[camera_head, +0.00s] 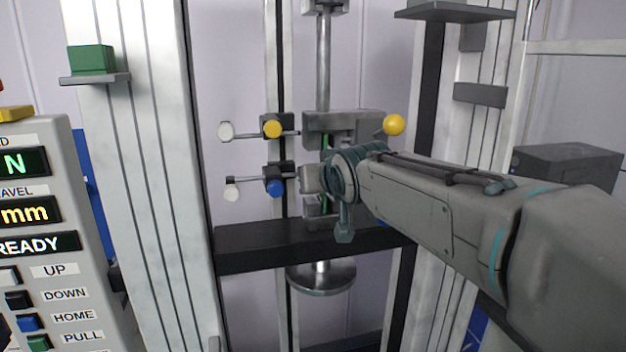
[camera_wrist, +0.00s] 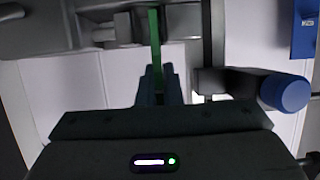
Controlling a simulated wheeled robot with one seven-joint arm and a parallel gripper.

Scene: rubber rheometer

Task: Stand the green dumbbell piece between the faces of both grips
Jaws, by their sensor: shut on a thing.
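The green dumbbell piece (camera_wrist: 155,40) is a thin strip in the wrist view. It points away from my gripper (camera_wrist: 158,84), which is shut on its near end. Its far part overlaps grey metal blocks at the top of that view. In the head view a small sliver of the green piece (camera_head: 326,142) shows just below the upper grip (camera_head: 343,124), left of my arm. My gripper (camera_head: 322,174) is beside the lower grip (camera_head: 320,207), which is partly hidden behind it. I cannot tell whether the piece is between the grip faces.
A yellow-capped sensor arm (camera_head: 271,129) and a blue-capped one (camera_head: 274,187) stand left of the grips. A yellow ball knob (camera_head: 394,125) is at the upper grip's right. A dark crossbeam (camera_head: 270,245) runs below. The control panel (camera_head: 40,240) is at left; a green block (camera_head: 91,59) sits on a bracket.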

